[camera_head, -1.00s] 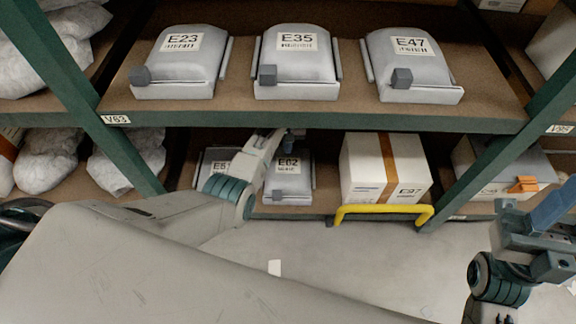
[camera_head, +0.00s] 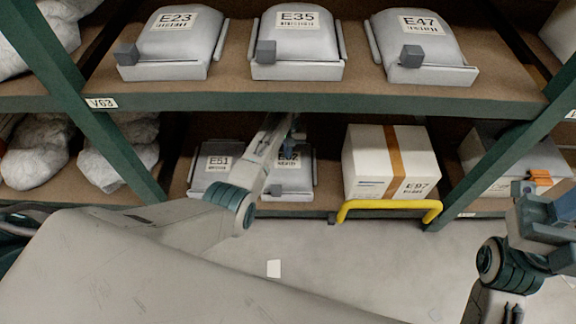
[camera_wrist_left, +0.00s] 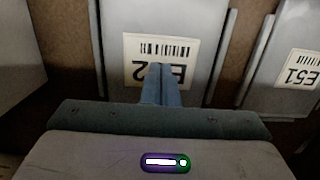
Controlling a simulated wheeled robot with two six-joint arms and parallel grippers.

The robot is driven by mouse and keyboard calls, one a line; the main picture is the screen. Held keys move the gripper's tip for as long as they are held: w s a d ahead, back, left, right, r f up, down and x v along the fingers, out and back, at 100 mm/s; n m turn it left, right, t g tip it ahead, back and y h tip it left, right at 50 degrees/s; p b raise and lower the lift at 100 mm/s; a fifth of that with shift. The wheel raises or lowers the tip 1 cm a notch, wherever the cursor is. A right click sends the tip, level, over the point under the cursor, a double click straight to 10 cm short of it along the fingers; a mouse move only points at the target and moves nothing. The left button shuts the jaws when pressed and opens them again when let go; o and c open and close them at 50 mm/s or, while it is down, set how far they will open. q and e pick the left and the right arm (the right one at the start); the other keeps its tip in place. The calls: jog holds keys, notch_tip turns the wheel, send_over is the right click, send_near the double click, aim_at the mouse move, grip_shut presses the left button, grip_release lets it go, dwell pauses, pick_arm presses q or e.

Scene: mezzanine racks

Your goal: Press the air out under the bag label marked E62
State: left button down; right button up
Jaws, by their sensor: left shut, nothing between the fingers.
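The bag marked E62 (camera_head: 291,179) lies in a grey tray on the lower shelf, partly behind my left arm in the head view. Its label (camera_wrist_left: 157,52) shows upside down in the left wrist view, with the barcode clear and the middle of the code covered by my fingers. My left gripper (camera_wrist_left: 162,72) is shut and empty, its fingertips over the label; I cannot tell whether they touch it. In the head view the left gripper (camera_head: 291,130) is under the upper shelf. My right gripper (camera_head: 548,200) is at the right edge, its jaw opening unclear.
The bag marked E51 (camera_head: 214,166) lies beside E62 on the left. A white box marked E97 (camera_head: 363,165) stands to the right, behind a yellow rail (camera_head: 390,205). The upper shelf edge (camera_head: 320,102) hangs above my left arm.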

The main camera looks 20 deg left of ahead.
aim_at(288, 160)
pick_arm(q)
jog(key=shift+f+b, duration=0.35)
jog(key=shift+f, duration=0.3)
jog(key=shift+s, duration=0.1)
jog(key=shift+f+b, duration=0.85)
jog(key=shift+f, duration=1)
jog(key=shift+w+a+r+b, duration=0.2)
jog(key=shift+w+b, duration=0.1)
jog(key=shift+w, duration=0.45)
jog(key=shift+w+a+r+b, duration=0.2)
jog(key=shift+w+b, duration=0.05)
jog(key=shift+w, duration=0.45)
jog(key=shift+r, duration=0.1)
